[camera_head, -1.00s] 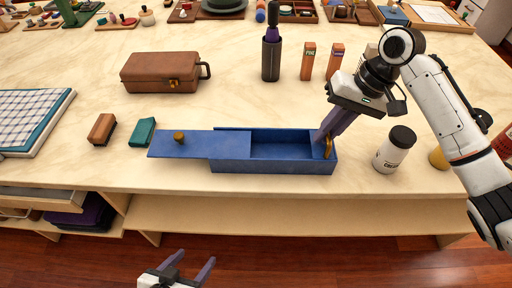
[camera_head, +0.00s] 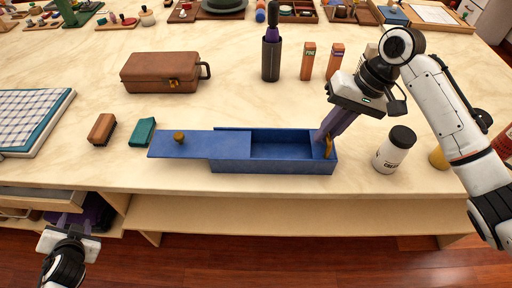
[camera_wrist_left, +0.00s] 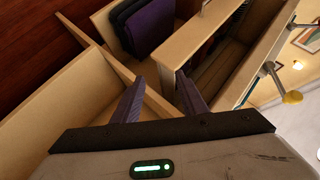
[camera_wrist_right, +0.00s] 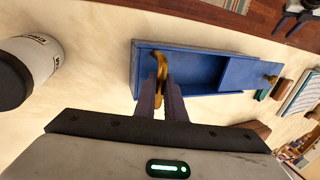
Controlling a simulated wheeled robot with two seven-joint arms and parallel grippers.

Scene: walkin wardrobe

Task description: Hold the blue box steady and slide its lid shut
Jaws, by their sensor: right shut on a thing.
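The blue box (camera_head: 275,167) stands near the front edge of the table. Its blue lid (camera_head: 190,144) is slid out to the left, leaving the right part of the box open. A brass knob (camera_head: 179,137) stands on the lid's left part. My right gripper (camera_head: 325,139) is shut on the brass handle (camera_wrist_right: 161,66) at the right end of the box. My left gripper (camera_head: 77,222) is open and empty, low in front of the table's left part. In the left wrist view its fingers (camera_wrist_left: 160,98) are apart, facing the shelves.
A brown case (camera_head: 160,73) is behind. A white jar (camera_head: 395,150) stands right of the box. An open drawer (camera_head: 40,199) juts out at left.

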